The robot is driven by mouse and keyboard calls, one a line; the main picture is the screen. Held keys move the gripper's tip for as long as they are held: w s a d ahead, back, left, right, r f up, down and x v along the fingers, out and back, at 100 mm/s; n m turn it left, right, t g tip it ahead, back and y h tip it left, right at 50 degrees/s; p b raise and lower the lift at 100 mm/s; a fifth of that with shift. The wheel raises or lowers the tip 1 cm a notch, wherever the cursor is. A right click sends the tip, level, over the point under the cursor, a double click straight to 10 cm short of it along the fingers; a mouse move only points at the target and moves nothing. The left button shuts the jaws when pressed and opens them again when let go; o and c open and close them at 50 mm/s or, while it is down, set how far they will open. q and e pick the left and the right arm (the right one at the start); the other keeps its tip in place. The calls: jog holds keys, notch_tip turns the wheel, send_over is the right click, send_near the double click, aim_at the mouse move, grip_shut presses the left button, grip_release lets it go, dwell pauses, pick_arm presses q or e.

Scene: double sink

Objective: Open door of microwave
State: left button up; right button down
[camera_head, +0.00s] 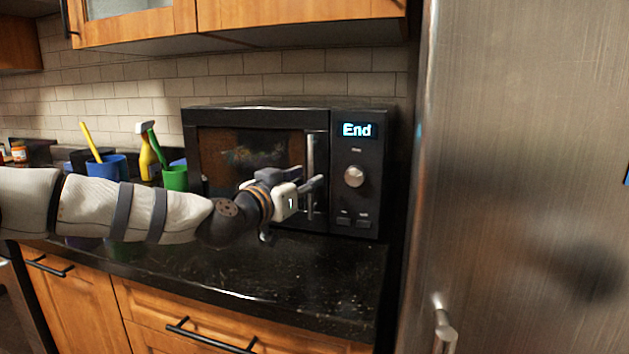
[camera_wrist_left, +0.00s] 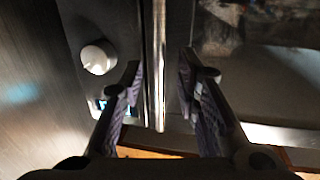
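The black microwave (camera_head: 255,118) stands on the counter in the head view, its door (camera_head: 222,150) shut and its display reading "End". A vertical silver handle (camera_head: 310,150) runs along the door's right side, left of the control panel. My left gripper (camera_head: 314,192) is at the handle's lower part, which it partly hides. In the left wrist view the left gripper (camera_wrist_left: 162,78) is open, with one finger on each side of the handle (camera_wrist_left: 159,45). Gaps show between the handle and both fingers. My right gripper is in neither view.
A large steel fridge (camera_head: 530,150) stands close at the right. A blue cup (camera_head: 108,168) and a green cup (camera_head: 175,179) with utensils stand left of the microwave. The dark counter (camera_head: 300,275) is clear in front. Wooden cabinets (camera_head: 300,15) hang above.

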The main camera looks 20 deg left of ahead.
pick_arm(q)
jog(key=shift+x, duration=1.15)
jog(key=shift+w+d+r, duration=0.1)
jog(key=shift+w+r, duration=0.1)
jog(key=shift+w, duration=0.05)
grip_shut()
